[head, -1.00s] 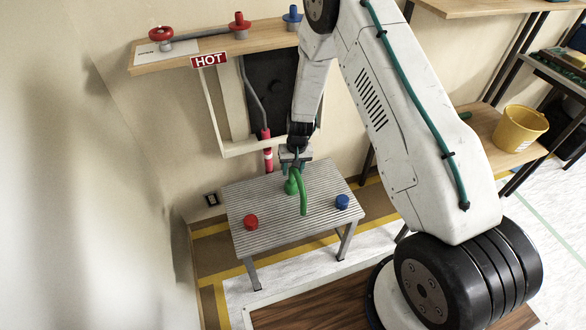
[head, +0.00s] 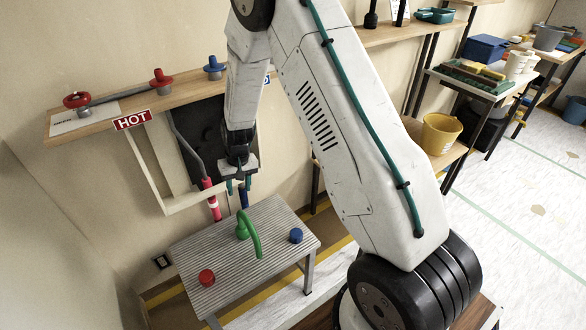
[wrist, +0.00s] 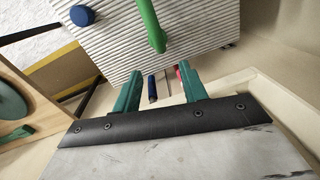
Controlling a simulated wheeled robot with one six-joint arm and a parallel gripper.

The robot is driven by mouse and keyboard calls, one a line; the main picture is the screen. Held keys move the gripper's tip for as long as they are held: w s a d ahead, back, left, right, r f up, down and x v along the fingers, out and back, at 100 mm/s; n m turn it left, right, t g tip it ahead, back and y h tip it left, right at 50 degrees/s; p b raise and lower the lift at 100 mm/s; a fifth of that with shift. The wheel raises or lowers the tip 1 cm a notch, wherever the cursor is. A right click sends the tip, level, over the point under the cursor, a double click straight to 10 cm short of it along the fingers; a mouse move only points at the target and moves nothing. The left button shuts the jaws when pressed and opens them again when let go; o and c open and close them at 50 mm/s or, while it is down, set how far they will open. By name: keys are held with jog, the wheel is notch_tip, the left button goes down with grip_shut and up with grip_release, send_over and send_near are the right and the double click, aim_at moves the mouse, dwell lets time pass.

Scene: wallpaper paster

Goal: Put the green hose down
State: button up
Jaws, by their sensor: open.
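The green hose (head: 250,230) stands on the ridged grey table (head: 205,250), its curved end arching towards the front. It also shows in the wrist view (wrist: 149,22), beyond the fingertips and apart from them. My gripper (head: 238,186) is open and empty, above and behind the hose near the wall. In the wrist view its two green fingers (wrist: 158,82) are spread, with only the wall pipes' ends seen between them.
A red cap (head: 207,277) and a blue cap (head: 296,235) sit on the same table. A red-ended pipe (head: 214,208) and a blue-ended pipe (head: 243,196) hang at the wall behind it. A wooden shelf (head: 100,128) with valves is above. A yellow bucket (head: 440,133) stands at right.

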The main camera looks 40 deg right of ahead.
jog(key=s+r+n, duration=0.1)
jog(key=s+r, duration=0.6)
jog(key=r, duration=0.6)
jog(key=s+r, duration=0.6)
jog(key=r, duration=0.7)
jog(key=s+d+r, duration=0.1)
jog(key=s+r, duration=0.3)
jog(key=s, duration=0.8)
jog(key=s+r+t+h, duration=0.1)
jog(key=s+r, duration=0.4)
jog(key=s, duration=0.6)
jog(key=shift+s+d+n, duration=0.3)
jog(key=shift+s+d, duration=0.05)
